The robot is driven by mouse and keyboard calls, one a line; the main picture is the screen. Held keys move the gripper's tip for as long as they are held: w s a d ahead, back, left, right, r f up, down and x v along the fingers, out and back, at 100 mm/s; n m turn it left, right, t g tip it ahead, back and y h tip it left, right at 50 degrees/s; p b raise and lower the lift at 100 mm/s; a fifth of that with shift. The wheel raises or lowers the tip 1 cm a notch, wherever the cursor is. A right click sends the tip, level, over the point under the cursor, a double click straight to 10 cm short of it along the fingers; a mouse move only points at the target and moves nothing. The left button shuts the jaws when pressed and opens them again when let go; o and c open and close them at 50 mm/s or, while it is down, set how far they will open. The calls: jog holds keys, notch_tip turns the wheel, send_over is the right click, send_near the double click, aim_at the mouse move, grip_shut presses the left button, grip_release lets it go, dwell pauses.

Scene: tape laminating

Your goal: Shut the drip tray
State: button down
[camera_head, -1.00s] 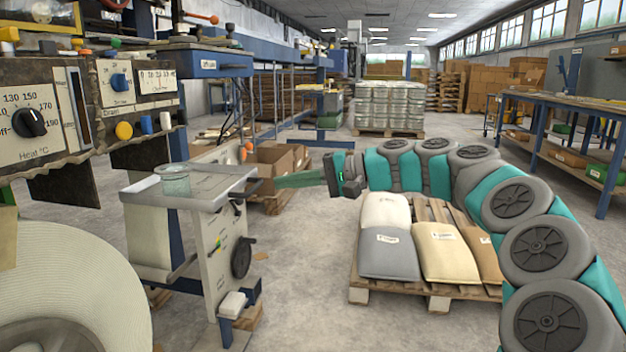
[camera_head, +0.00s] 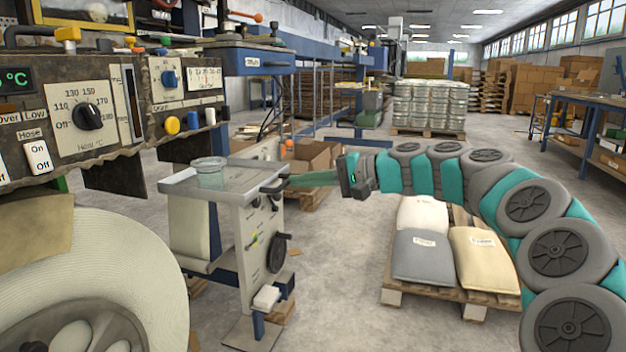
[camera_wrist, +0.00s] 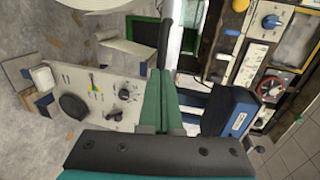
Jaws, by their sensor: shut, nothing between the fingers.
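The drip tray appears to be the flat grey rimmed tray (camera_head: 235,181) on top of a narrow stand in the head view. A dark handle (camera_head: 272,187) sits at its right end. A clear glass jar (camera_head: 211,174) stands on its left part. My gripper (camera_head: 292,181) is shut and empty, its long green fingers pointing left at the handle end. I cannot tell whether the tips touch the handle. In the wrist view my gripper (camera_wrist: 163,90) is shut beside the stand's side panel (camera_wrist: 95,95).
The stand's side carries a black handwheel (camera_head: 278,252). A control panel (camera_head: 90,115) and a large pale roll (camera_head: 85,270) are at the left. A blue box (camera_head: 252,62) juts out above the stand. A pallet with sacks (camera_head: 450,255) lies below my arm.

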aim_at(237, 179)
jog(key=r+p+x, duration=0.1)
jog(key=x, duration=0.4)
jog(key=r+p+x, duration=0.1)
jog(key=x, duration=0.3)
jog(key=r+p+x, duration=0.1)
jog(key=x, duration=0.4)
jog(key=shift+w+a, duration=0.3)
jog(key=shift+a, duration=0.25)
jog(key=shift+w+a, duration=0.2)
jog(key=shift+a, duration=0.2)
